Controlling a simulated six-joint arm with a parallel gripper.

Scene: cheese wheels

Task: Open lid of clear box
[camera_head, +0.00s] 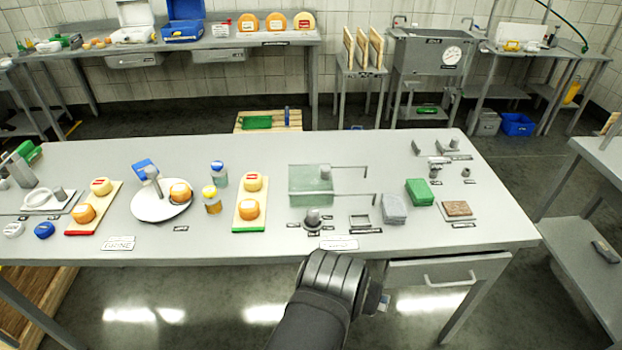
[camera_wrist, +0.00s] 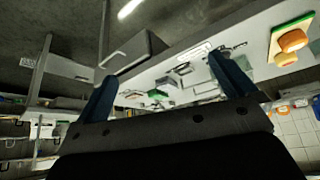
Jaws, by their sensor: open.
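The table appears tilted and almost upside down there.
A dark-knobbed object (camera_head: 313,217) and a small metal frame (camera_head: 360,221) stand in front of the box. Grey (camera_head: 394,208) and green (camera_head: 419,192) blocks lie right of it. A board with cheese wheels (camera_head: 250,224) stands left. A drawer (camera_head: 445,272) hangs under the front edge.

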